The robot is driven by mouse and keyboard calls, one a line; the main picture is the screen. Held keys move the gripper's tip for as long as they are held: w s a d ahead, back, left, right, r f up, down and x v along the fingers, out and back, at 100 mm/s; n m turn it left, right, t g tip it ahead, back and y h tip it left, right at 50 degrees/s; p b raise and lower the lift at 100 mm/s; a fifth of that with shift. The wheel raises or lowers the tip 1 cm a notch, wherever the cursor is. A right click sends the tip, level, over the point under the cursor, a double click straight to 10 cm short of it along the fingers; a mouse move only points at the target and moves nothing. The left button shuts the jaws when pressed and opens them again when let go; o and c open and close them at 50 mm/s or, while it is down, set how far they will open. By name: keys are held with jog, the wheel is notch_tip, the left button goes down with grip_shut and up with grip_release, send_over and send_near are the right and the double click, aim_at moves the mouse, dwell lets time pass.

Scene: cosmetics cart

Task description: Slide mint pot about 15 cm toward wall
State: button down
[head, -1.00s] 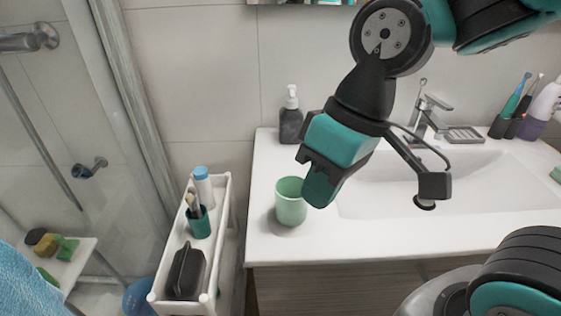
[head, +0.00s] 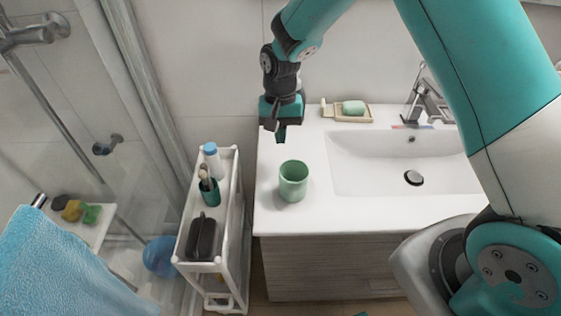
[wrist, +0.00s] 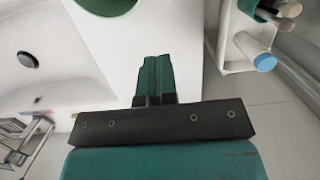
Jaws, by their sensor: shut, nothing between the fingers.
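The mint pot (head: 293,182) stands upright on the white counter, left of the sink. Its green edge also shows at the top of the wrist view (wrist: 105,5). My gripper (head: 281,138) is beyond the pot, on its wall side, pointing down over the counter. Its fingers are shut together and empty in the wrist view (wrist: 153,78). A gap shows between the fingertips and the pot. The tiled wall (head: 205,75) rises behind the counter.
A white cart (head: 226,245) with a blue-capped bottle (head: 214,162), a dark green cup (head: 209,191) and a black case (head: 201,237) stands left of the counter. A soap dish (head: 345,118) lies behind the sink (head: 385,160). The counter in front of the pot is clear.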

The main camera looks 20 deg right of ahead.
jog(key=p, duration=0.3)
send_over(282, 182)
jog(key=w, duration=0.2)
jog(key=shift+s+d+r, duration=0.2)
jog(key=shift+s+a+f+p, duration=0.1)
jog(key=shift+s+p, duration=0.15)
jog(key=shift+p, duration=0.1)
jog(key=shift+w+f, duration=0.1)
jog(key=shift+f, duration=0.8)
